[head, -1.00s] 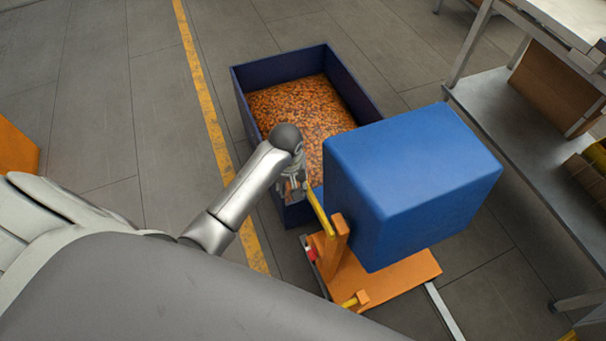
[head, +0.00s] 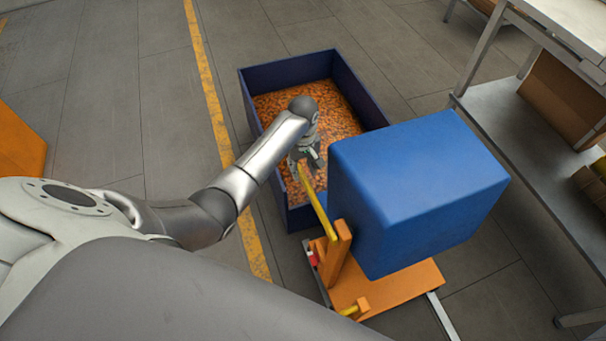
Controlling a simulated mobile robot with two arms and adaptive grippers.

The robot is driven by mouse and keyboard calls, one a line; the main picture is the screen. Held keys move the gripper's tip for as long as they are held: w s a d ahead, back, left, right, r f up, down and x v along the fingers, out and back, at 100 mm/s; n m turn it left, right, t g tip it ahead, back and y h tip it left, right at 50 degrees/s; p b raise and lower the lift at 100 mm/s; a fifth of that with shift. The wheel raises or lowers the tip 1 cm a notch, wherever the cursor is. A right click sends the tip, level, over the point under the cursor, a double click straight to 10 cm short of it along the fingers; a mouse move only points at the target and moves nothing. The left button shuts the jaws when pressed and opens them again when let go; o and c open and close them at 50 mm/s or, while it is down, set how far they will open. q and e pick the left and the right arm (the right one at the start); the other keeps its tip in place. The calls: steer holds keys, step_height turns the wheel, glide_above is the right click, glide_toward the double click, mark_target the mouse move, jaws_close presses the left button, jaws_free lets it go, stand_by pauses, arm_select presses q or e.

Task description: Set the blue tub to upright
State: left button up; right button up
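The blue tub (head: 415,190) is a large box with rounded edges, mounted on an orange stand (head: 385,288). Smooth closed faces point up and towards me; its opening is hidden. A yellow lever (head: 316,205) rises from the orange post (head: 340,245) at the tub's left side. My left gripper (head: 307,162) is at the lever's upper end, over the near part of the orange-filled bin. Its fingers look spread apart; whether one touches the lever I cannot tell. My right gripper is not in view.
A dark blue bin (head: 290,75) with many small orange pieces stands on the floor behind the tub. A metal shelf table (head: 500,110) with cardboard boxes is at the right.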

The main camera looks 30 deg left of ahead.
mark_target(303, 174)
arm_select(q)
steer(key=shift+f, duration=2.1)
steer(key=shift+c, duration=0.2)
jaws_close()
